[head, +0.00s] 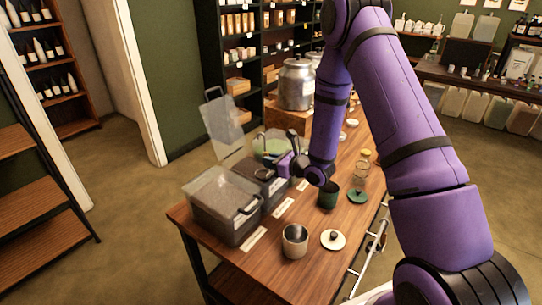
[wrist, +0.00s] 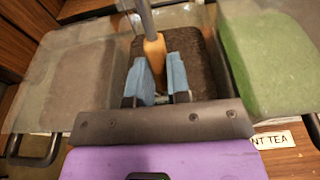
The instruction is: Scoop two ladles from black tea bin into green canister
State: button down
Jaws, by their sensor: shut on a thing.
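My gripper (wrist: 161,76) is shut on the orange grip of a ladle (wrist: 154,50), whose grey shaft runs up out of the wrist view. The ladle's bowl cannot be made out. The gripper is over the middle bin of dark tea (wrist: 198,50), which I take as the black tea bin; in the head view this bin (head: 250,172) is partly hidden by my gripper (head: 282,162). The dark green canister (head: 328,198) stands open on the table, right of the bins. Its contents cannot be seen.
A bin with greyish contents (head: 222,205) stands at the front left, and a bin of green tea (wrist: 280,55) on the other side. A clear lid (head: 221,128) stands raised. A pale canister (head: 295,241), its lid (head: 333,240), a green lid (head: 357,195) and a glass jar (head: 362,168) are nearby.

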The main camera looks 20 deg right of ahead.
dwell(0.6)
notch_tip(320, 180, up, 11)
dwell(0.7)
jog(key=shift+r, duration=0.1)
